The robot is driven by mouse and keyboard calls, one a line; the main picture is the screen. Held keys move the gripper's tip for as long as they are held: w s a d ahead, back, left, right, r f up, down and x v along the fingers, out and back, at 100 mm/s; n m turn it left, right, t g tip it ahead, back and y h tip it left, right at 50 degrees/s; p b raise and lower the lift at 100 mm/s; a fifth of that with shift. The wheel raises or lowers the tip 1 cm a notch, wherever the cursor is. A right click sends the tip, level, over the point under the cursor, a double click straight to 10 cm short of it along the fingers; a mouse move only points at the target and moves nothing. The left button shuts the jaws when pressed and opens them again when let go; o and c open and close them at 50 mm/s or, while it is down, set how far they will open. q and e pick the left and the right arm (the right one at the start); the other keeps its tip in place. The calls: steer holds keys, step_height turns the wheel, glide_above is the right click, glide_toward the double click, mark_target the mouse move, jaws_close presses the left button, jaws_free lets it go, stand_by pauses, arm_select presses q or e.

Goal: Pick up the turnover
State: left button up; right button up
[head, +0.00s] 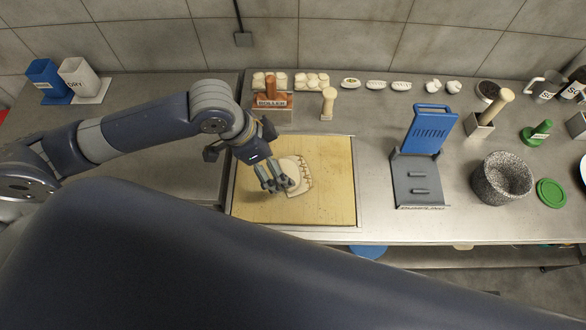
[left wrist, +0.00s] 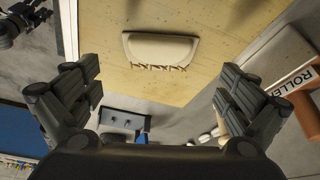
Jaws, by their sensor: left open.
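The turnover is a pale, half-moon piece of dough with a crimped edge (head: 301,169). It lies on the wooden board (head: 255,207) set in the counter. In the head view my left gripper (head: 279,186) is over the board and covers part of the turnover's left side. In the left wrist view the turnover (left wrist: 160,48) shows whole, beyond the fingertips and midway between them. My left gripper (left wrist: 160,78) is open, its fingers spread wide with nothing between them.
Behind the board are a roller stand (head: 271,101), an upright wooden tool (head: 328,103) and several small dough pieces. To the right stand a blue-handled press (head: 428,130) and a speckled pot (head: 502,179).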

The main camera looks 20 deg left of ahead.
mark_target(292, 172)
arm_select(q)
steer(key=shift+x, duration=0.95)
steer(key=x, duration=0.1)
steer(key=p+x, duration=0.1)
steer(key=x, duration=0.3)
steer(key=shift+w+d+r, duration=0.1)
steer(key=shift+d+r, duration=0.05)
steer(key=shift+d, duration=0.1)
steer(key=shift+f, duration=0.3)
steer(key=c, duration=1.2)
arm_select(e)
steer(key=shift+w+r, duration=0.25)
steer(key=shift+r, duration=0.45)
